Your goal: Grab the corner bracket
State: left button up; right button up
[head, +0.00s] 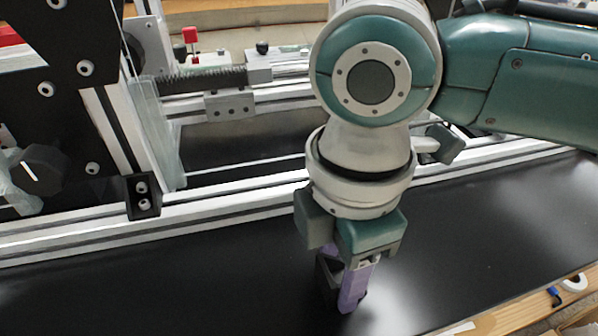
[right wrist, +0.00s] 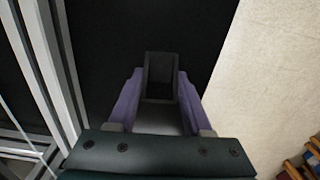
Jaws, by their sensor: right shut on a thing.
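The black corner bracket (right wrist: 160,72) is between the purple fingers of my right gripper (right wrist: 160,88) in the right wrist view. The fingers are shut on its two sides. In the head view my right gripper (head: 345,288) points down, low over the black table top. The held bracket (head: 327,277) shows there as a dark shape beside the near purple finger, partly hidden. From these views I cannot tell whether it touches the table top. My left gripper is not in view.
The aluminium extrusion frame (head: 235,204) runs behind my right gripper. Another black bracket (head: 143,196) is fixed at its upright on the left. The black table top (head: 180,285) is clear to the left. A white tape roll (head: 573,283) lies at the lower right.

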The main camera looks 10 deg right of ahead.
jog(key=shift+c, duration=1.4)
grip_shut()
jog(key=shift+r, duration=0.1)
